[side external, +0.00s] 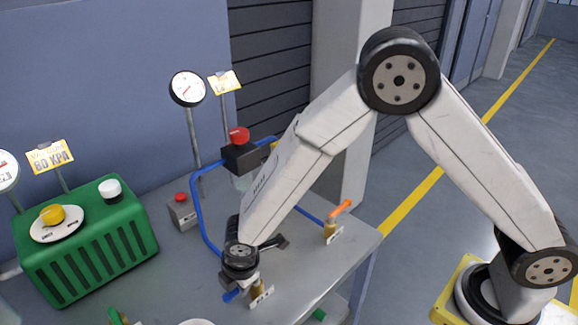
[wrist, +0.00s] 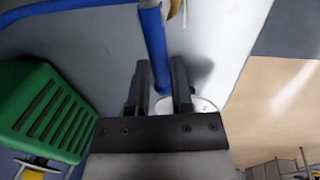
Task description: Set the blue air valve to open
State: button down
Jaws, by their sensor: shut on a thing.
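The blue air valve shows at the front of the grey table in the side view, with its brass body (side external: 257,289) beside a small white tag. Its blue handle (side external: 232,296) sticks out toward the lower left, partly hidden by my gripper (side external: 246,281). My gripper points down at the valve. In the wrist view, a long blue bar (wrist: 152,45), which looks like this handle, runs between the two dark fingers of my gripper (wrist: 161,82). The fingers are shut on it. I cannot tell how far the valve is turned.
A blue hose (side external: 197,205) bends close behind my gripper. An orange-handled valve (side external: 340,208) stands at right, and a green handle (side external: 115,315) at front left. A green machine (side external: 88,245), a red-button box (side external: 183,211) and a red-topped dark box (side external: 240,155) stand around.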

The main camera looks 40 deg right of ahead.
jog(key=shift+s+n, duration=0.15)
jog(key=shift+n, duration=0.25)
jog(key=shift+s+d+n+y, duration=0.1)
jog(key=shift+s+n+y, duration=0.15)
jog(key=shift+n, duration=0.45)
jog(key=shift+s+d+n+y, duration=0.15)
jog(key=shift+s+n, duration=0.15)
jog(key=shift+n, duration=0.4)
jog(key=shift+s+d+n+y, duration=0.15)
jog(key=shift+s+n, duration=0.15)
jog(key=shift+n, duration=0.65)
jog(key=shift+s+d+n+y, duration=0.15)
jog(key=shift+s+n, duration=0.15)
jog(key=shift+n, duration=0.65)
jog(key=shift+s+d+n+g, duration=0.25)
jog(key=shift+d+n, duration=0.1)
jog(key=shift+n, duration=0.65)
jog(key=shift+s+d+n+g, duration=0.25)
jog(key=shift+d+n, duration=0.05)
jog(key=shift+n, duration=0.7)
jog(key=shift+s+d+n+g+y, duration=0.2)
jog(key=shift+d+n, duration=0.1)
jog(key=shift+n, duration=0.55)
jog(key=shift+s+d+n+g+y, duration=0.1)
jog(key=shift+d+n+y, duration=0.15)
jog(key=shift+n, duration=0.6)
jog(key=shift+d, duration=0.1)
jog(key=c, duration=0.5)
grip_release()
